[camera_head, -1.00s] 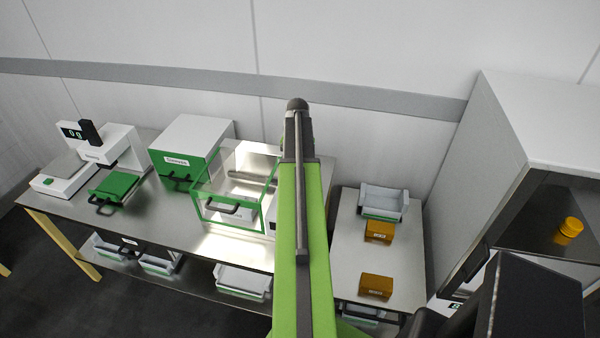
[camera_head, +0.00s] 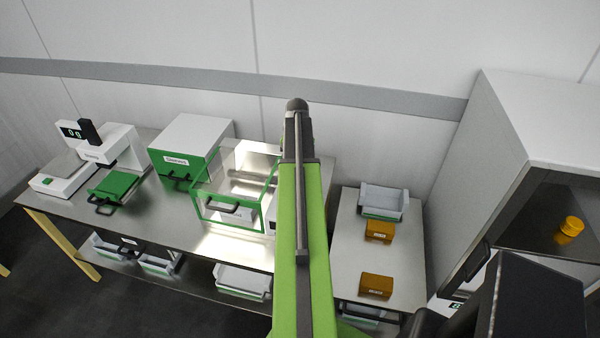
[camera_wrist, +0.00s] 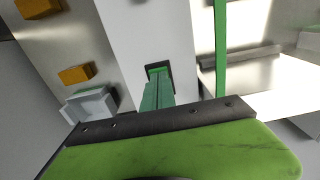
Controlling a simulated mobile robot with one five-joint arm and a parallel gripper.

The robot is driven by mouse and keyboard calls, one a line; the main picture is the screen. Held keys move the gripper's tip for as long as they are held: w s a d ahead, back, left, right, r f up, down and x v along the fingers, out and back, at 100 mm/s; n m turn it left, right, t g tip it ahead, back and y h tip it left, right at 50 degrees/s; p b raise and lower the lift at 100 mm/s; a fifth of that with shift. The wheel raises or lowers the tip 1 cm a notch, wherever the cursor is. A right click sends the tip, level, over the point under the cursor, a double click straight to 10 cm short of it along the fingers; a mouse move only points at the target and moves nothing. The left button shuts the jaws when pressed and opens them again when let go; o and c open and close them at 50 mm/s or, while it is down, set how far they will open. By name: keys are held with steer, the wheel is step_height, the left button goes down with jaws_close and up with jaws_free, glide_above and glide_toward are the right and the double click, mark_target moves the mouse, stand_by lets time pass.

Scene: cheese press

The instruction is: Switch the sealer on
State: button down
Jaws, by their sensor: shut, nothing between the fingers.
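The sealer is most likely the station with a clear, green-framed cover (camera_head: 236,222) on the steel table in the head view. Its right side is hidden behind my arm. In the wrist view a white housing (camera_wrist: 128,35) has a dark recess with a green switch (camera_wrist: 158,69) in it. My gripper (camera_wrist: 157,80) is shut and empty, its narrow green fingers pointing into or just over that recess. I cannot tell whether the fingertips touch the switch, since they partly cover it. In the head view my gripper is hidden behind the arm.
A green-fronted white box (camera_head: 192,146) and a scale (camera_head: 62,175) stand further left on the table. To the right, a side table holds a grey-white tray (camera_head: 381,201) and two orange blocks (camera_head: 376,286). A tall cabinet (camera_head: 545,130) stands at the far right.

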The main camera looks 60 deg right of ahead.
steer(key=shift+f+b, duration=0.85)
steer(key=shift+f, duration=0.05)
steer(key=shift+r, duration=0.1)
step_height(320, 180, up, 7)
steer(key=p, duration=0.7)
steer(key=shift+r, duration=0.1)
